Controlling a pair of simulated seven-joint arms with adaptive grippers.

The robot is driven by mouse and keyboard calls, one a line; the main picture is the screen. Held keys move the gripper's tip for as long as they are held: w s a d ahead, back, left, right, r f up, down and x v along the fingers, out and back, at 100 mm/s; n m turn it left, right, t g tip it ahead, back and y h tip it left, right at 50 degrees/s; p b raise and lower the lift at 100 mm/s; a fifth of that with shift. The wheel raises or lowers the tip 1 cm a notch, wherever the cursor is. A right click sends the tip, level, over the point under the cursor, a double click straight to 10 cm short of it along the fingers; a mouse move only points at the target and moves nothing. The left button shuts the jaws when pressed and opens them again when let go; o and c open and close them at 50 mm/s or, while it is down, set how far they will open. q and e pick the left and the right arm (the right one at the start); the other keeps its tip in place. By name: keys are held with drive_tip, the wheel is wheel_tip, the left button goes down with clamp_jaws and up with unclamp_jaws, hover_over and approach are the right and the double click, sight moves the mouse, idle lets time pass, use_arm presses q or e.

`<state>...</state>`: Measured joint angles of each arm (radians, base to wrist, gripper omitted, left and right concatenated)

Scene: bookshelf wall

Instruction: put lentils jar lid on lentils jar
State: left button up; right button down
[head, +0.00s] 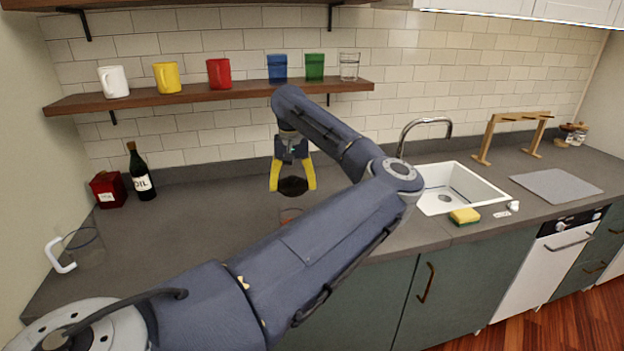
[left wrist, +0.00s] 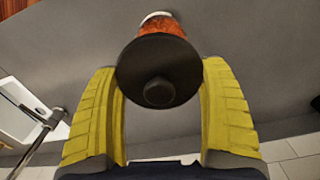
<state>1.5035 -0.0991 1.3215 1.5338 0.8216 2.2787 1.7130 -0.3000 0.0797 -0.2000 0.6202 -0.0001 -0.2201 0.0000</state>
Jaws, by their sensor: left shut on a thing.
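The lentils jar lid (head: 293,187) is a dark round disc. In the left wrist view the lid (left wrist: 158,62) shows a round knob facing the camera. My left gripper (head: 292,185), with yellow fingers, is shut on the lid, one finger at each side, and holds it above the counter. The lentils jar (head: 291,213) shows only as a small reddish-orange part below the lid; my arm hides the rest. In the left wrist view the orange-filled jar (left wrist: 163,26) is beyond the lid and partly covered by it. In the head view a gap separates lid and jar. My right gripper is not in view.
A glass pitcher (head: 88,247), a red box (head: 108,190) and an oil bottle (head: 142,176) stand at the left. The sink (head: 440,204), a sponge (head: 464,216) and a wooden rack (head: 488,138) are at the right. A shelf (head: 200,93) with cups runs above. Counter left of the gripper is clear.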

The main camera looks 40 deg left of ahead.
use_arm(q)
drive_tip(key=shift+s+a+f, duration=0.1)
drive_tip(key=shift+f, duration=0.05)
wheel_tip(320, 180, down, 6)
idle(0.7)
drive_tip(key=shift+f, duration=0.2)
idle(0.4)
drive_tip(key=o, duration=1.1)
drive_tip(key=shift+r, duration=0.1)
wheel_tip(320, 180, up, 12)
drive_tip(key=shift+f, duration=0.1)
